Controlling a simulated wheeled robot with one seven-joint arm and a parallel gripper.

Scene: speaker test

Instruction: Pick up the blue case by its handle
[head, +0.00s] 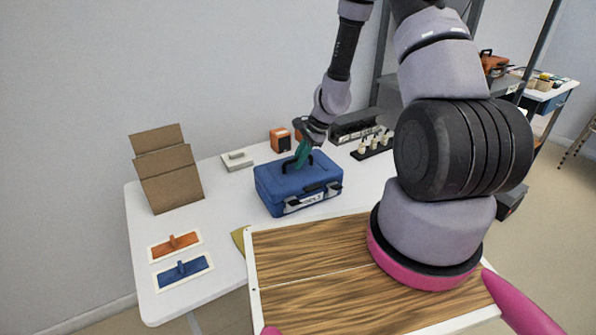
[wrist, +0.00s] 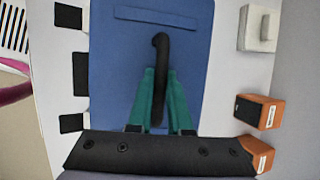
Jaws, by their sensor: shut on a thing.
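The blue case (head: 275,187) lies flat on the white table in the head view, its latched side with a label facing the front. Its blue top fills the middle of the wrist view (wrist: 115,60). The black handle (wrist: 161,52) stands up from the top of the case. My gripper (head: 302,152) reaches down over the case from behind. In the wrist view its green fingers (wrist: 161,75) lie on both sides of the handle and are shut on it. The case appears to rest on the table; I cannot see a gap beneath it.
Orange boxes (head: 280,140) and a grey block with a handle (head: 237,161) stand behind the case. A black rack (head: 372,147) with pale pieces stands right of the case.

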